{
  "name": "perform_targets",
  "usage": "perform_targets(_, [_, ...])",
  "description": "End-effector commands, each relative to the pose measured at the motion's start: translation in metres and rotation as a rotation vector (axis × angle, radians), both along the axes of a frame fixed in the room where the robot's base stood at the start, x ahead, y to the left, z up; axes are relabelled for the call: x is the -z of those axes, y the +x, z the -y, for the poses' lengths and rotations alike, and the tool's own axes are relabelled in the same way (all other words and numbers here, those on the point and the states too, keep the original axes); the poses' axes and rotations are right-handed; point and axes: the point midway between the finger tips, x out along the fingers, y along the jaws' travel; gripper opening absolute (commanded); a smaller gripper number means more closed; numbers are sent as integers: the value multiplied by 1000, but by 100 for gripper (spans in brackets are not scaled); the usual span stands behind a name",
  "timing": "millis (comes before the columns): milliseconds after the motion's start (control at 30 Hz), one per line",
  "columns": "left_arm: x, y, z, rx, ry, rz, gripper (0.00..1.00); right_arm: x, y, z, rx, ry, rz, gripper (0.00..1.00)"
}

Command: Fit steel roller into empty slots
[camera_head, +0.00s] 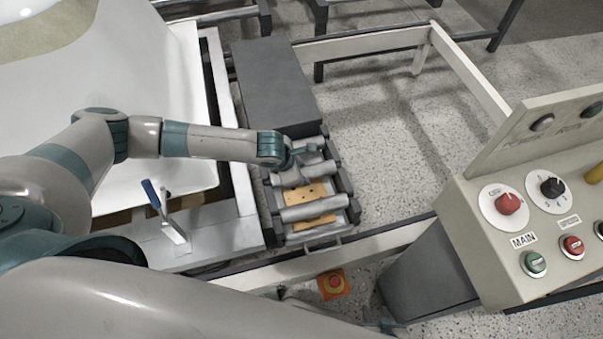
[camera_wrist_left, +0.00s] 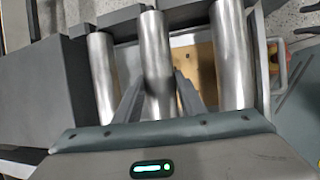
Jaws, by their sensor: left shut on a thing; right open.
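A steel roller (camera_wrist_left: 157,50) lies between the fingers of my left gripper (camera_wrist_left: 160,100) in the left wrist view. The gripper is shut on it. In the head view my left gripper (camera_head: 300,160) is over the far half of the roller frame (camera_head: 350,207), partly covering the held roller (camera_head: 308,174). Another roller (camera_wrist_left: 101,75) lies to its left and a third (camera_wrist_left: 231,60) to its right in the wrist view, roughly parallel. The third also shows nearer in the head view (camera_head: 315,208). I cannot tell whether the held roller's ends are seated. My right gripper (camera_head: 385,325) barely shows at the bottom edge, open.
Orange-brown plates (camera_head: 305,193) show between the rollers. A dark grey box (camera_head: 270,80) adjoins the frame's far end. A white tub shell (camera_head: 130,90) lies left.

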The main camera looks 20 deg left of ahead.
Motion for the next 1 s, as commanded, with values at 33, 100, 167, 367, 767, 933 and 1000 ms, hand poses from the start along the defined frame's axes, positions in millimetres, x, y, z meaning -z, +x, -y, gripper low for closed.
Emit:
perform_targets(33, [5, 0, 1, -2, -2, 0, 1, -1, -1, 0, -1, 1, 2, 44])
perform_targets(100, [10, 0, 1, -1, -2, 1, 1, 0, -2, -1, -2, 2, 6, 44])
perform_targets(167, [13, 1, 1, 0, -1, 2, 1, 1, -3, -1, -3, 2, 6, 44])
perform_targets(367, [13, 1, 1, 1, -2, 3, 1, 2, -4, -1, -3, 2, 3, 44])
perform_targets(767, [14, 0, 0, 0, -1, 1, 55, -1, 5, -4, -2, 5, 14, 44])
perform_targets(933, [13, 0, 0, 0, 0, 1, 55, -2, 5, -4, -2, 5, 15, 44])
perform_targets(1000, [10, -1, -1, 0, -1, 2, 55, -2, 5, -4, -2, 5, 15, 44])
